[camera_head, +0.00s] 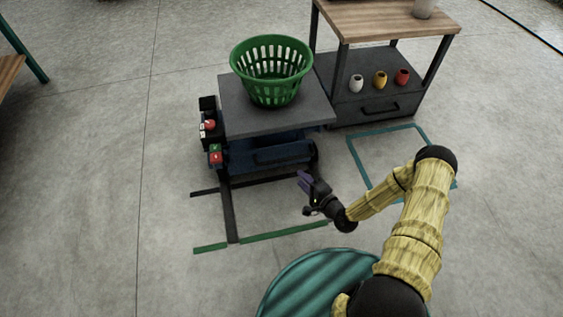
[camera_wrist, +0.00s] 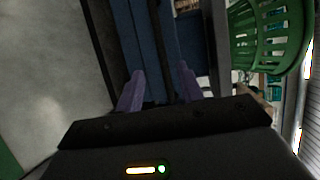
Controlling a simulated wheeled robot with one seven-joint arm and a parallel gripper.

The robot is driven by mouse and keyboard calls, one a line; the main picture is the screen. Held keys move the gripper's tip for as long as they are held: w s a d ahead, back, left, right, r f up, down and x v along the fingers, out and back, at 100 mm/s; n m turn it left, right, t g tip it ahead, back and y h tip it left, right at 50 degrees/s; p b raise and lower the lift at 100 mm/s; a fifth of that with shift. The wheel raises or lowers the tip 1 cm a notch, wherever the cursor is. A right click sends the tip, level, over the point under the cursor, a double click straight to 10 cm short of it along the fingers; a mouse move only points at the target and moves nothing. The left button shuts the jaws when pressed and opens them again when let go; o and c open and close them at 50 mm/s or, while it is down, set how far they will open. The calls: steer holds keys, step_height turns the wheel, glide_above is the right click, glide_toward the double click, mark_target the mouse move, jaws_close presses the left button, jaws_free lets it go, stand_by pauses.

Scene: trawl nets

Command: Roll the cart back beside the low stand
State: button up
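A cart with a grey top (camera_head: 250,115) and a dark blue body (camera_head: 255,156) stands in the upper middle of the head view. A dark handle bar (camera_head: 285,155) runs across its blue front. A green slotted basket (camera_head: 272,72) sits upright on the top. My gripper (camera_head: 304,181) is in front of the cart's lower right part. In the wrist view its two purple fingers (camera_wrist: 160,92) are apart, facing the blue body (camera_wrist: 155,40), with a dark bar lined up between them. I cannot tell whether they touch it. The basket (camera_wrist: 265,35) also shows there.
A wood-topped stand (camera_head: 385,22) is right of the cart, with white, yellow and red cups (camera_head: 380,80) on its shelf. A control box (camera_head: 210,125) is on the cart's left side. A teal floor outline (camera_head: 365,165) lies right; green strips (camera_head: 285,232) lie in front. Floor left is clear.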

mark_target(283, 161)
steer(key=b+x, duration=0.5)
steer(key=x, duration=0.8)
steer(key=shift+b, duration=0.4)
steer(key=shift+w+a, duration=0.15)
steer(key=shift+w, duration=0.1)
jaws_close()
